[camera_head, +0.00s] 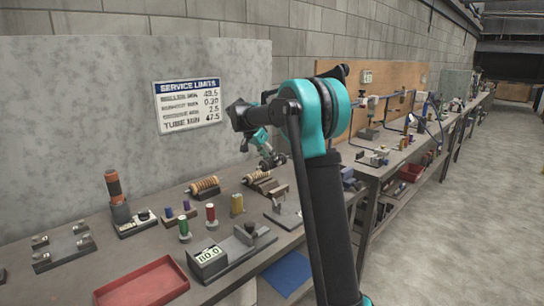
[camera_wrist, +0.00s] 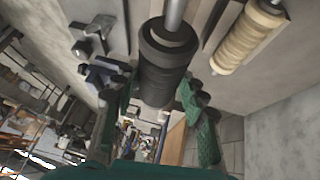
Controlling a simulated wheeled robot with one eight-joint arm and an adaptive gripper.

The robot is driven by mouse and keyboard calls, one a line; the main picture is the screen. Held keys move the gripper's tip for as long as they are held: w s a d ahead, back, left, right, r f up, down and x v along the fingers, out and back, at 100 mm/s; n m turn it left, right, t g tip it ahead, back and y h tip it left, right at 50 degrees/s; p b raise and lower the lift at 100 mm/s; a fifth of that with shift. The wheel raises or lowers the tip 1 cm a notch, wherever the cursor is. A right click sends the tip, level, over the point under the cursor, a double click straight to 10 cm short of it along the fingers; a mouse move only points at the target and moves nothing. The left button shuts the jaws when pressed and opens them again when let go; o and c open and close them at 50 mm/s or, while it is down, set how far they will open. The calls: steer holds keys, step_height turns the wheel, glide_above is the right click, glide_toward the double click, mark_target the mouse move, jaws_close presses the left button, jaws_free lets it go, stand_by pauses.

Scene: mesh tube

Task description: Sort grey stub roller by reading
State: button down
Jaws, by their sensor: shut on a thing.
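My gripper (camera_wrist: 150,95) is shut on the dark grey stub roller (camera_wrist: 165,55) in the wrist view. The roller lies between the green fingers, with a metal shaft at its upper end. In the head view my gripper (camera_head: 271,160) is above the back of the bench; the roller cannot be made out clearly there. A gauge (camera_head: 210,262) on the bench shows a reading that looks like 80.0. A "SERVICE LIMITS" sign (camera_head: 188,105) hangs on the grey panel; its lower line reads "TUBE MIN 47.5", and other lines are blurred.
A red tray (camera_head: 112,291) is at the bench front; a blue tray (camera_head: 288,274) is to its right, lower down. Red (camera_head: 211,212) and green (camera_head: 184,229) cylinders stand near the gauge.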

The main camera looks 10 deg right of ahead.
mark_target(260, 163)
steer(key=shift+f, duration=3.6)
steer(key=shift+f, duration=0.95)
steer(key=c, duration=0.8)
jaws_free()
steer(key=v, duration=1.1)
steer(key=shift+s+a+r, duration=0.2)
steer(key=shift+a+r, duration=0.1)
steer(key=shift+r, duration=3.55)
